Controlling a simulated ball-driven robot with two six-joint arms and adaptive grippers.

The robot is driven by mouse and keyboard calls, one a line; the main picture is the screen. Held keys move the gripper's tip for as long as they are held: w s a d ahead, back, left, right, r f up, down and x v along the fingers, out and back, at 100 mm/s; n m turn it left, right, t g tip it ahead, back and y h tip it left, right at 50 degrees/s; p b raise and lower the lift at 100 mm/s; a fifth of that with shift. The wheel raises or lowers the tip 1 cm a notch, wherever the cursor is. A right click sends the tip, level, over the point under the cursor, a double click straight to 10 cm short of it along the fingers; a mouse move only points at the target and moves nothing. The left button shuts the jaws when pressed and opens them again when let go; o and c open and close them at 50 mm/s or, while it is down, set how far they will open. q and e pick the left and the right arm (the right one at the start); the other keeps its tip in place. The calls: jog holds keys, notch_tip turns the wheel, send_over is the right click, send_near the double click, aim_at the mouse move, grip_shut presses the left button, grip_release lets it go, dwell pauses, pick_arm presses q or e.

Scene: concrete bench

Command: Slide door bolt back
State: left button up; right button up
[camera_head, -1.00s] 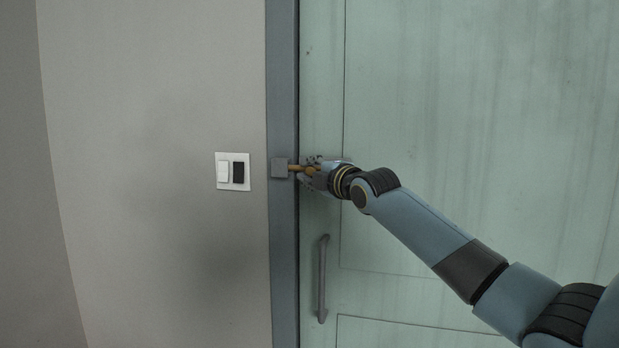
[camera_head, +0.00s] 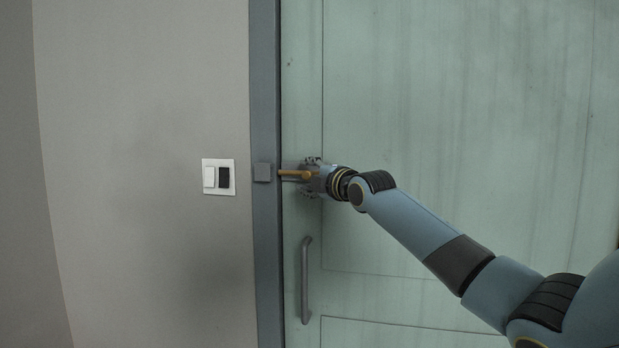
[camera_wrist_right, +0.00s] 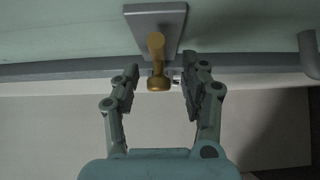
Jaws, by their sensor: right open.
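The brass bolt (camera_head: 291,173) lies across the left edge of the green door, its left end close to the grey keeper block (camera_head: 263,172) on the frame, with a small gap showing. In the right wrist view its brass knob (camera_wrist_right: 158,85) stands out on a stem from a grey plate (camera_wrist_right: 168,20). My right gripper (camera_head: 311,177) is at the bolt's right end. In the wrist view its fingers (camera_wrist_right: 160,75) are spread either side of the knob, with space on both sides. The fingers hide part of the bolt in the head view. My left gripper is out of view.
A grey vertical door handle (camera_head: 306,280) is below the bolt. The blue-grey door frame (camera_head: 265,90) runs down beside the door. A white switch plate (camera_head: 219,190) is on the grey wall to the left. The door face around my arm is clear.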

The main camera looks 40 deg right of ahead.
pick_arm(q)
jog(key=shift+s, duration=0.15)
pick_arm(e)
jog(key=s, duration=1.2)
jog(key=shift+a, duration=0.45)
